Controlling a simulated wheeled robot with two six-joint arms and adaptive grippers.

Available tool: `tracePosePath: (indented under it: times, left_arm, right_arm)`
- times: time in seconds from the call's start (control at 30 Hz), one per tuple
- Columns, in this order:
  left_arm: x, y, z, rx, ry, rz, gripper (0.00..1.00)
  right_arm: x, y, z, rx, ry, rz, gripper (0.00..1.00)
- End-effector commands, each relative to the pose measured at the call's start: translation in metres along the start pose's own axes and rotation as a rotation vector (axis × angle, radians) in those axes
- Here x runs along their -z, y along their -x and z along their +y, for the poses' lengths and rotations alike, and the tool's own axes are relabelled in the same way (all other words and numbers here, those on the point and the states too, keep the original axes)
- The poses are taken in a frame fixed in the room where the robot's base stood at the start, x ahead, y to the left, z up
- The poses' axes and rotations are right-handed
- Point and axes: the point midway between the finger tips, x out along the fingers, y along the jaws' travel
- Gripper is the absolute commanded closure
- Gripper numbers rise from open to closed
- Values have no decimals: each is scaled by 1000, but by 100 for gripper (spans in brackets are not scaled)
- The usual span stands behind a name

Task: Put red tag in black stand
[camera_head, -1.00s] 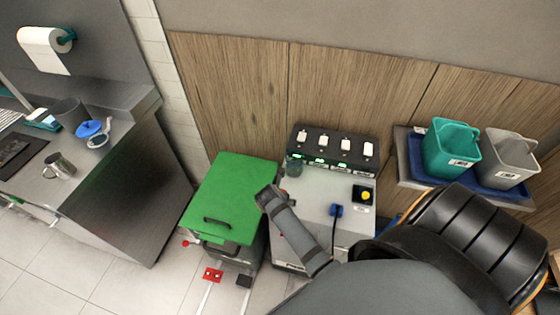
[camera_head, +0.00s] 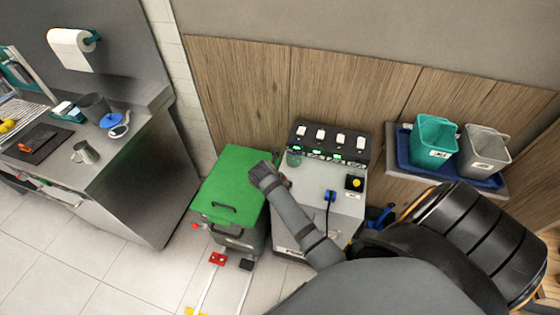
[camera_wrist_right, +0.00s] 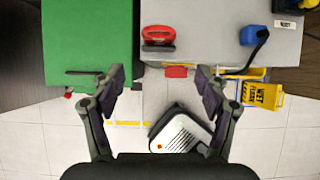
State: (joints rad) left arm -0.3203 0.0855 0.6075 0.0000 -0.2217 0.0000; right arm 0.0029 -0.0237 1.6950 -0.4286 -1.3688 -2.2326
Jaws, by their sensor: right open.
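In the wrist view a red piece with a grey part (camera_wrist_right: 158,37) lies on the grey machine top, near its left front; I cannot tell if it is the red tag. A smaller red patch (camera_wrist_right: 178,71) shows at the machine's front edge. My right gripper (camera_wrist_right: 158,77) is open and empty, its fingertips below the red piece in the picture. In the head view this gripper (camera_head: 262,172) is over the green lid's right edge, beside the machine. A black panel (camera_head: 318,147) with several white pieces stands at the machine's back; I cannot tell if it is the black stand. My left gripper is not in view.
A green-lidded bin (camera_head: 228,183) stands left of the grey machine (camera_head: 345,208). Red (camera_head: 218,259) and black (camera_head: 247,264) pieces are on the floor before it. A yellow wet-floor sign (camera_wrist_right: 262,95) stands by the machine. A teal bucket (camera_head: 434,140) sits on a shelf to the right.

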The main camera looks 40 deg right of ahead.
Motion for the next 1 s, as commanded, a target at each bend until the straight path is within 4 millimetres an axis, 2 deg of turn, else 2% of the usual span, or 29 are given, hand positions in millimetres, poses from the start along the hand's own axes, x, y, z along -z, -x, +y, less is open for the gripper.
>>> tracePosePath:
  times: [0.2,0.3,0.37,0.47,0.5,0.57,0.6,0.67,0.7,0.77,0.8,0.83,0.9,1.0]
  left_arm:
    - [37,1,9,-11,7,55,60]
    - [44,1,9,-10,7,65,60]
    - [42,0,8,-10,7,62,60]
    - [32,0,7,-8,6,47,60]
    - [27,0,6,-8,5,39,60]
    - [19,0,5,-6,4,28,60]
    - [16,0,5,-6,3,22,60]
    - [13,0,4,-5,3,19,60]
    - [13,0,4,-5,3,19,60]
    - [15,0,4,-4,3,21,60]
    - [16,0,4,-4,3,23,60]
    - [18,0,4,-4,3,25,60]
    - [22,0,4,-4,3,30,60]
    - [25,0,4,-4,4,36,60]
  right_arm:
    - [0,0,0,0,0,0,26]
    - [4,-4,-1,0,-12,5,26]
    - [16,-16,-4,-1,-60,20,26]
    - [63,-60,-17,-3,-266,79,26]
    - [91,-82,-28,2,-392,115,26]
    - [140,-114,-51,21,-621,175,26]
    - [173,-133,-71,45,-785,214,26]
    - [222,-155,-105,97,-1040,261,26]
    - [253,-166,-131,139,-1211,286,26]
    - [294,-176,-169,207,-1457,306,26]
    - [318,-179,-195,253,-1607,309,26]
    - [333,-180,-212,285,-1709,307,26]
    - [361,-180,-247,348,-1913,292,26]
    - [384,-177,-280,404,-2103,267,26]
